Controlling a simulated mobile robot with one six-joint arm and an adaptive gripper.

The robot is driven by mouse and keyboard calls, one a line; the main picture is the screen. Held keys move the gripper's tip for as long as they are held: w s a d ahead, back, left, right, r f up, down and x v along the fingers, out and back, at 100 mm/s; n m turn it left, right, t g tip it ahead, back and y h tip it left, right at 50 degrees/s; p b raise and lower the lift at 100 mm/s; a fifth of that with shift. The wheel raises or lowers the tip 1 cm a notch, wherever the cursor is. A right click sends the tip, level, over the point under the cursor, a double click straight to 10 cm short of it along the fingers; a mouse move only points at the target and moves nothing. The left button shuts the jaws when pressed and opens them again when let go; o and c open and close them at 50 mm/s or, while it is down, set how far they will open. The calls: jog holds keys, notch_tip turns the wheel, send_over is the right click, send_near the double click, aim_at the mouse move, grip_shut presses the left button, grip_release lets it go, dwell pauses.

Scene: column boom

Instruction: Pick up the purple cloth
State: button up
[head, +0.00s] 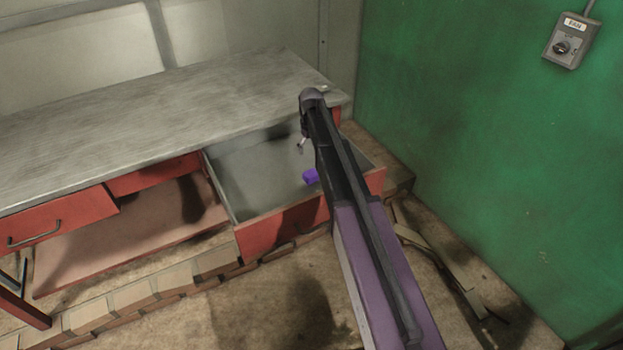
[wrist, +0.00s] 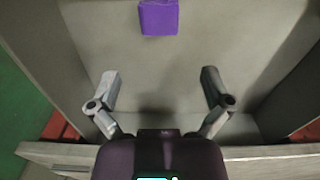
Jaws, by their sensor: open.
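The purple cloth (head: 310,177) lies on the floor of an open red-fronted drawer (head: 282,229), partly hidden by my arm in the head view. In the wrist view the cloth (wrist: 158,17) looks like a small folded block at the top edge, centred between the fingers' lines. My gripper (wrist: 162,80) is open and empty, over the drawer and short of the cloth. In the head view only a finger of the gripper (head: 302,144) shows beside the arm's end.
The grey worktop (head: 150,115) overhangs the drawer's back part, and its edge (wrist: 270,153) runs close behind my gripper. Drawer walls stand on both sides. A green wall (head: 480,150) with a switch box (head: 571,40) is at right. Loose planks (head: 440,250) lie on the floor.

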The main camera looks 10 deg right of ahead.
aim_at(311, 173)
jog(key=shift+f+b, duration=3.35)
jog(key=shift+f, duration=0.35)
jog(key=shift+f, duration=0.15)
jog(key=shift+f+b, duration=2.45)
jog(key=shift+b, duration=0.15)
jog(key=c, duration=0.8)
